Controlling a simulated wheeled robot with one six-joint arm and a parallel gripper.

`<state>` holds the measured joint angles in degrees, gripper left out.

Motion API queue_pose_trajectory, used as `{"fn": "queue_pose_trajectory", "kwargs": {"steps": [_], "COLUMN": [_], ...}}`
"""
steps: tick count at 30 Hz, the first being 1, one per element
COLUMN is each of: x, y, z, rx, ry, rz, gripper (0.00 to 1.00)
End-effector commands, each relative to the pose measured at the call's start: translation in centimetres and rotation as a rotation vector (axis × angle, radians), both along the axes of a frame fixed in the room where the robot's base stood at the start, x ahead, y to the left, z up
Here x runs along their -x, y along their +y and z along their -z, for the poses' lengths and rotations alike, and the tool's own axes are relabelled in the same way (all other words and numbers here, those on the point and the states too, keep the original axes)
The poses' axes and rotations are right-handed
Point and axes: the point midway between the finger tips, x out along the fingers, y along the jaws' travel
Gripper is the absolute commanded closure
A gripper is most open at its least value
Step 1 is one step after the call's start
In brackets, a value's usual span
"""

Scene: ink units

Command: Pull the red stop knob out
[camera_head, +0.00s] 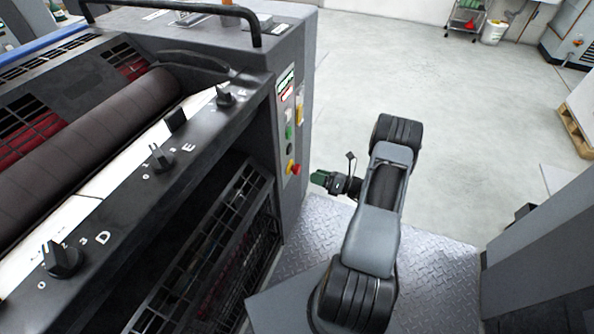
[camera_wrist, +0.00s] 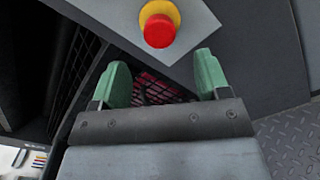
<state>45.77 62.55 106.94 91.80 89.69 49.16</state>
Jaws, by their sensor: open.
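The red stop knob (camera_head: 296,169) sits low on the control panel on the press's side face, with a yellow collar (camera_head: 290,166) behind it. In the wrist view the red knob (camera_wrist: 159,31) shows at the top centre, its yellow collar behind it on a grey plate. My gripper (camera_head: 318,178) is to the right of the knob in the head view, apart from it. In the wrist view my gripper's two green fingers (camera_wrist: 164,75) are spread open with nothing between them. The knob lies beyond the fingertips, not between them.
The panel (camera_head: 285,125) carries other buttons above the knob. A black handrail (camera_head: 180,8) runs along the press top, and black dials (camera_head: 62,259) line its ledge. Diamond-plate floor (camera_head: 430,270) lies below my arm. A grey block (camera_head: 545,250) stands at the right. Open floor lies behind.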

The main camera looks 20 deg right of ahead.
Motion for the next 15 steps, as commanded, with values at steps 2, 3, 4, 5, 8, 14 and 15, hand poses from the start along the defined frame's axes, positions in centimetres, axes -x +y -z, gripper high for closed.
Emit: {"fn": "queue_pose_trajectory", "kwargs": {"steps": [2,3,4,5,8,14,15], "x": [-1.2,-1.8,-2.2,-2.6,-3.8,-5.5,-5.7], "y": [1.2,1.7,2.1,2.5,3.6,5.1,5.3], "z": [0.1,0.1,0.1,0.1,0.1,0.0,0.0], "rx": [0.001,0.001,0.001,0.001,0.002,0.001,0.001], "ry": [-0.001,-0.001,-0.001,-0.002,-0.001,0.000,0.000], "rz": [-0.006,-0.005,-0.006,-0.006,-0.006,-0.004,-0.004], "gripper": [0.31,0.31,0.31,0.31,0.31,0.31,0.31]}}
